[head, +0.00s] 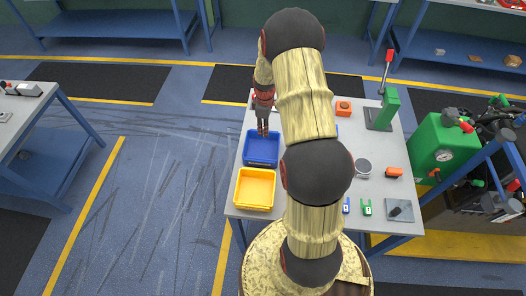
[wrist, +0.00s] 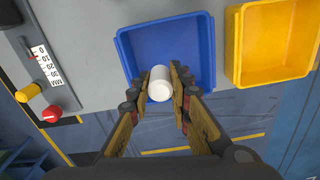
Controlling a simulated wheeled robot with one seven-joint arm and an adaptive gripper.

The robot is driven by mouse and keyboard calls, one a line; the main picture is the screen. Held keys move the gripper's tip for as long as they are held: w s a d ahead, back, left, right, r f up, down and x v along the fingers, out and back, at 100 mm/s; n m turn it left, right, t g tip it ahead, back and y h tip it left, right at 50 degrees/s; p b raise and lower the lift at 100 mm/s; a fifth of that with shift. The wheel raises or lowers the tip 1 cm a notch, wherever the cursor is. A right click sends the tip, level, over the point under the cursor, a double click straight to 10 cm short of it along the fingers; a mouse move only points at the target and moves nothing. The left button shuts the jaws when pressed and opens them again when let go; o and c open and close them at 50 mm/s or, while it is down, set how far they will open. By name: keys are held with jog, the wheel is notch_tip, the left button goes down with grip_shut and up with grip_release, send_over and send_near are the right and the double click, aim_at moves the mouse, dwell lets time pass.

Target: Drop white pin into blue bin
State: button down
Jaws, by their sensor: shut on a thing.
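In the wrist view, my gripper (wrist: 160,82) is shut on the white pin (wrist: 160,84), a short white cylinder between the two fingertips. Behind the pin in that view lies the open blue bin (wrist: 205,30), which looks empty where it shows. In the head view, my gripper (head: 262,130) points down at the far edge of the blue bin (head: 262,150). The pin cannot be made out in the head view. I cannot tell how high the pin is above the bin.
A yellow bin (head: 255,189) stands in front of the blue bin, near the table's left edge; it also shows in the wrist view (wrist: 272,40). A green press (head: 383,110), orange blocks and small parts are on the table's right side. My arm hides the middle.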

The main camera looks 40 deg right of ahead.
jog(key=shift+f+b, duration=0.4)
jog(key=shift+f, duration=0.8)
jog(key=c, duration=1.6)
grip_release()
jog(key=shift+o, duration=0.2)
notch_tip(320, 180, up, 12)
jog(key=shift+r, duration=0.1)
